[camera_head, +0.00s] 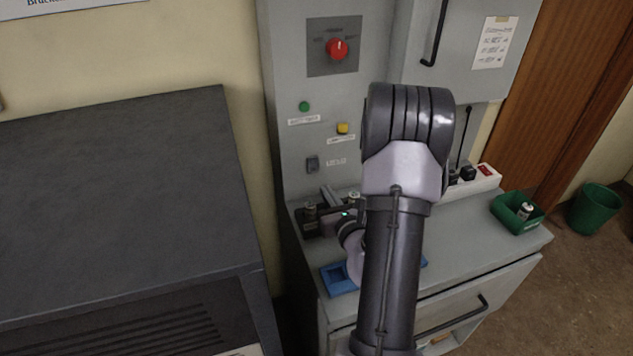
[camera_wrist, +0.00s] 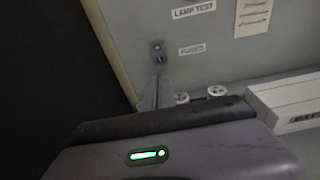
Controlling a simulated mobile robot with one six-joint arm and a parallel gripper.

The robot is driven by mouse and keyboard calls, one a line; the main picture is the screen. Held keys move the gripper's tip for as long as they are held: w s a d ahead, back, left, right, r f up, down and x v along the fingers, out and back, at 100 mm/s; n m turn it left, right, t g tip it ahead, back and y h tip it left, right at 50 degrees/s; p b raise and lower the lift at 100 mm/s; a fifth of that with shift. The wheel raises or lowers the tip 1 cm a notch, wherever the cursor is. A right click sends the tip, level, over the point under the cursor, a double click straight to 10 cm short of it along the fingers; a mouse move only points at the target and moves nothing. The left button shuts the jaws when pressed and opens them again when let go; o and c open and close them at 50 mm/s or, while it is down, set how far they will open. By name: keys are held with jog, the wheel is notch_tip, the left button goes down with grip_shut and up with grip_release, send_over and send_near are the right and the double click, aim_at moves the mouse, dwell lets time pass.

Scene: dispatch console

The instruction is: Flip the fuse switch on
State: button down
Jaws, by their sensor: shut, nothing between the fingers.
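The fuse switch (camera_head: 312,163) is a small dark switch low on the grey console panel, with a white label to its right. In the wrist view the switch (camera_wrist: 157,51) stands left of a label reading FUSES. My gripper (camera_head: 327,191) is below the switch in the head view, close to the panel. In the wrist view my shut fingers (camera_wrist: 156,88) point up towards the switch, their tips just under it. I cannot tell whether they touch it. Nothing is held. The exact position of the switch lever is too small to read.
A red rotary knob (camera_head: 337,48), a green button (camera_head: 304,106) and a yellow button (camera_head: 342,128) are above. A blue tray (camera_head: 338,279), a green box (camera_head: 517,212) and a white socket strip (camera_head: 487,178) are on the ledge. A dark cabinet (camera_head: 120,190) stands left.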

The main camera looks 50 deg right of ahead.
aim_at(313, 170)
jog(key=x, duration=0.9)
jog(key=shift+w+d+b, duration=0.1)
jog(key=shift+b, duration=0.3)
jog(key=shift+w+f+b, duration=0.1)
jog(key=shift+f+b, duration=0.1)
jog(key=shift+b, duration=0.45)
jog(key=shift+r, duration=0.2)
jog(key=v, duration=1.1)
jog(key=shift+s+f, duration=0.25)
jog(key=shift+s, duration=0.15)
jog(key=p+v, duration=0.5)
jog(key=p, duration=0.3)
jog(key=shift+s+a+p, duration=0.2)
jog(key=shift+a+p, duration=0.15)
